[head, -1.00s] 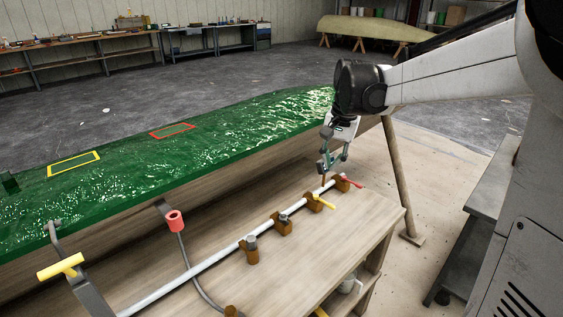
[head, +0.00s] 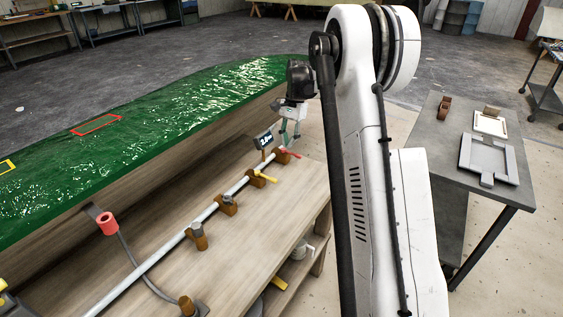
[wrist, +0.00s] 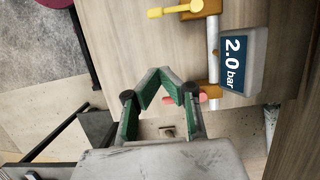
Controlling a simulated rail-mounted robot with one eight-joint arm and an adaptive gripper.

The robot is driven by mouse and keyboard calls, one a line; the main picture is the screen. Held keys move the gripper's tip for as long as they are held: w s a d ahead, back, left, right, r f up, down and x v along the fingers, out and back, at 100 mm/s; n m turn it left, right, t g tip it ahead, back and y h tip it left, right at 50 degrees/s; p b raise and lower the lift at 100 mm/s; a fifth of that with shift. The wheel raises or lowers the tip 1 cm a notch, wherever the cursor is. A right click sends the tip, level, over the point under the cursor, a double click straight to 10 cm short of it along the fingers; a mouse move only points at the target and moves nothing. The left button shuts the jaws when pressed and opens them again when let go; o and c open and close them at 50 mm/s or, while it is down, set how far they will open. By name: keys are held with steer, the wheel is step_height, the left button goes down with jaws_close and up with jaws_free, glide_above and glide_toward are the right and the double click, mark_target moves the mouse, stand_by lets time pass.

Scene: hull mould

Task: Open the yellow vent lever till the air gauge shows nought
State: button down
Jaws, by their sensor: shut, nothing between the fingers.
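The yellow vent lever (head: 263,177) sits on a valve on the white pipe (head: 170,250). In the wrist view the yellow lever (wrist: 180,11) is at the top, lying across the pipe. The air gauge (wrist: 238,62) reads 2.0 bar in the wrist view; it also shows small in the head view (head: 264,141). My gripper (wrist: 161,84) is shut and empty. In the head view it (head: 285,141) hangs over the pipe's far end, near the red lever (head: 290,154) and beyond the yellow one. The red lever (wrist: 188,100) is partly hidden behind a finger in the wrist view.
The pipe runs along a wooden bench (head: 245,235) beside the green hull mould (head: 160,120). Other valve blocks (head: 199,238) stand along the pipe. A grey table (head: 470,190) with trays is at the right. The bench top right of the pipe is mostly clear.

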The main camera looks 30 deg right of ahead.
steer(key=b+x, duration=0.1)
steer(key=x, duration=0.9)
steer(key=shift+s+a+r, duration=0.15)
steer(key=shift+s+a, duration=0.15)
steer(key=shift+a, duration=0.3)
steer(key=shift+s+a+r, duration=0.1)
steer(key=shift+s+a, duration=0.25)
steer(key=shift+a, duration=0.25)
steer(key=shift+s+a, duration=0.3)
steer(key=shift+a, duration=0.35)
